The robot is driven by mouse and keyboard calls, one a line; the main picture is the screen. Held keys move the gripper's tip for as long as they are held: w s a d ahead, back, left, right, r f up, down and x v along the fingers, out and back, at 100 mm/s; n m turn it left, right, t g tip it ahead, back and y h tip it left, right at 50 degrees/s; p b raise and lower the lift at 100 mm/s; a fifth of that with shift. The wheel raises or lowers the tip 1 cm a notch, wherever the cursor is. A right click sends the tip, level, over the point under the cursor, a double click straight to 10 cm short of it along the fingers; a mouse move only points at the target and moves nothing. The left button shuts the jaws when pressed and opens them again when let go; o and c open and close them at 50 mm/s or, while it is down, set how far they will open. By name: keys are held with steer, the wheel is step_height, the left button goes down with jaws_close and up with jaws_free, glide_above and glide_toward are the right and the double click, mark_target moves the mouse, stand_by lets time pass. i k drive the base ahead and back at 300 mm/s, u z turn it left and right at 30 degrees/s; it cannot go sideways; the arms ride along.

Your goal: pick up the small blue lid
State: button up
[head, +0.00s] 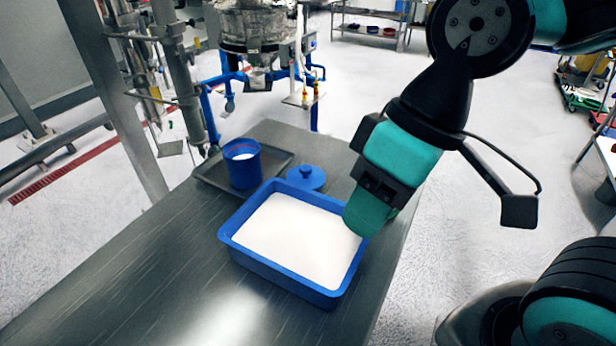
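The small blue lid (306,178) is round with a knob on top. It lies on the steel table (150,275), behind the blue tub and to the right of the blue cup. My gripper (368,215) hangs over the right rear corner of the tub, to the right of and nearer than the lid. It looks apart from the lid. Its fingertips are not clearly shown, so I cannot tell whether it is open or shut.
A blue tub (232,240) full of white powder stands in front of the lid. A blue cup (242,170) with white contents stands on a dark tray (208,180) to the left. The table's left front is clear. The sifter machine (258,35) stands behind the table.

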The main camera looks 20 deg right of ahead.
mark_target(311, 177)
steer(key=u, duration=1)
steer(key=k, duration=0.85)
steer(key=z, duration=0.75)
steer(key=i, duration=1)
